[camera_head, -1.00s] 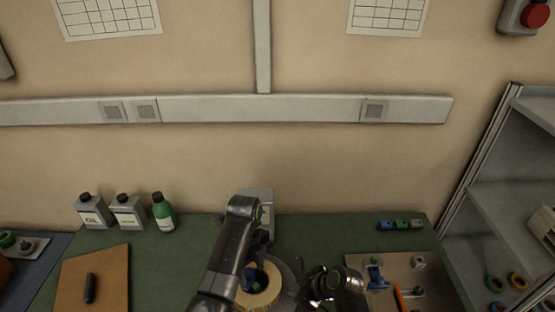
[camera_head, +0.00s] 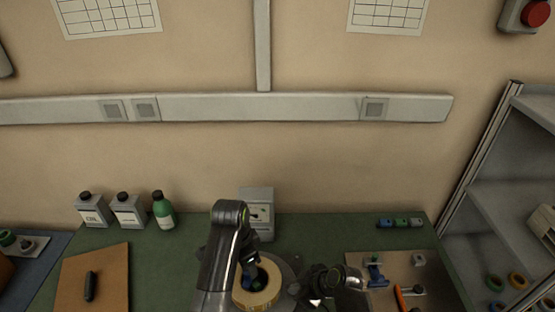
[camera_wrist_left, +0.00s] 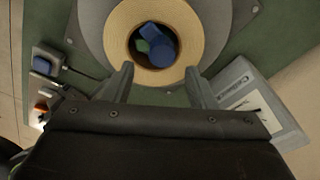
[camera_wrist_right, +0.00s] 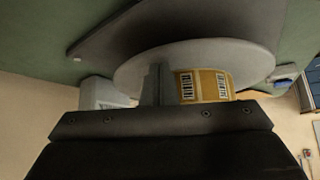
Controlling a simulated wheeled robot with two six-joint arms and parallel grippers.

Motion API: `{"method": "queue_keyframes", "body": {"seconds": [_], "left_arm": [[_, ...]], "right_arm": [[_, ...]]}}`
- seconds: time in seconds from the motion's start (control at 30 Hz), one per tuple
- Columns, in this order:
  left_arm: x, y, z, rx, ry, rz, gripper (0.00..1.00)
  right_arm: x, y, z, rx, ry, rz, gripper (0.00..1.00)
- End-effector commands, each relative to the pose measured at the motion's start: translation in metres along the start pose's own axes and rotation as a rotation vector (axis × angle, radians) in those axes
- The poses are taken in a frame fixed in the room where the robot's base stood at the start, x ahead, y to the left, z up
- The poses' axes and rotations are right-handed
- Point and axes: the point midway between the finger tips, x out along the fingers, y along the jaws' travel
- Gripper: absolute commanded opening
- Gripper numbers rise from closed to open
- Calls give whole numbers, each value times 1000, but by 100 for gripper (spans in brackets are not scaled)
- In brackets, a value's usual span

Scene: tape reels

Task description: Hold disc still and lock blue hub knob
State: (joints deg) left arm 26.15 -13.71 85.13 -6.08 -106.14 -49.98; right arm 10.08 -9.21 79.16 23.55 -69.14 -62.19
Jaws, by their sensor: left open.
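A cream tape roll (camera_head: 270,293) sits on a grey disc (camera_head: 289,272) at the table's front middle. The blue hub knob (camera_wrist_left: 161,48) stands inside the roll's core, with a green part (camera_wrist_left: 141,46) beside it. My left gripper (camera_wrist_left: 160,75) is open and empty, its fingers at the roll's near edge in the left wrist view; its arm partly hides the roll in the head view. My right gripper (camera_wrist_right: 157,68) has its fingers together at the disc's side, below the disc's rim (camera_wrist_right: 135,75); whether they touch it is unclear. The roll's labelled side (camera_wrist_right: 203,86) shows behind them.
A grey box (camera_head: 258,207) stands behind the disc. Bottles (camera_head: 163,211) and a brown board (camera_head: 97,275) are on the left.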

Motion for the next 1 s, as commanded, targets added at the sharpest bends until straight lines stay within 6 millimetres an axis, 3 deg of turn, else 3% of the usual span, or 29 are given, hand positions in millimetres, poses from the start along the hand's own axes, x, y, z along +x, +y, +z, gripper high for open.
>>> {"method": "queue_keyframes", "body": {"seconds": [0.03,0.4,0.77,1.0], "left_arm": [[7,0,1,0,-2,2,51],[35,0,5,3,-1,1,51],[36,0,5,-5,-1,-1,51],[36,0,5,-236,-1,-28,51]], "right_arm": [[3,-3,9,5,-17,-9,0],[3,-3,9,5,-17,-9,0],[3,-3,9,5,-17,-9,0],[3,-3,9,5,-16,-9,0]]}}
